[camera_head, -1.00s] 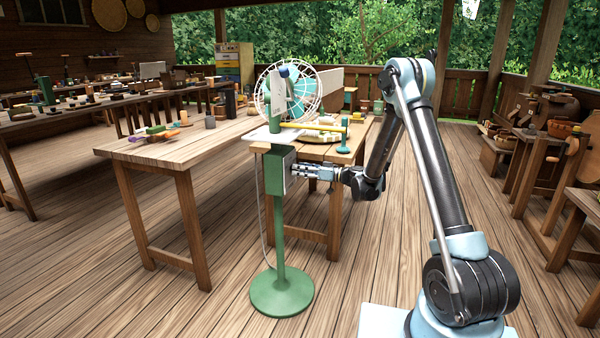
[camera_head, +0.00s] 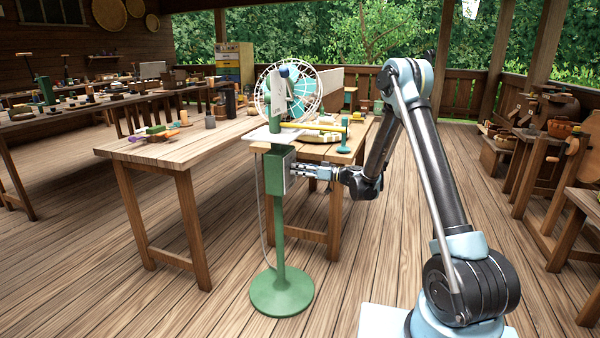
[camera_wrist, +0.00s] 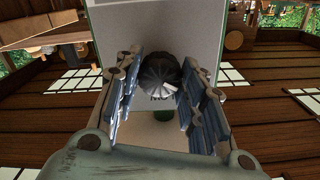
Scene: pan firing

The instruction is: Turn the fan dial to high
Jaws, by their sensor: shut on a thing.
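The green pedestal fan stands on the floor on a round base (camera_head: 282,292), with its white wire cage (camera_head: 305,92) at the top. A green control box (camera_head: 276,172) is on its post. In the wrist view the box's pale face plate (camera_wrist: 205,22) holds a dark ribbed dial (camera_wrist: 160,73). Lettering below the dial is partly hidden, so I cannot read its setting. My gripper (camera_head: 301,170) reaches the box from the right. In the wrist view my gripper (camera_wrist: 163,85) has its two fingers on either side of the dial, shut on it.
A wooden table (camera_head: 165,152) stands behind and left of the fan. A small table (camera_head: 352,150) with a yellow rod and other items is just behind it. A cord hangs beside the post.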

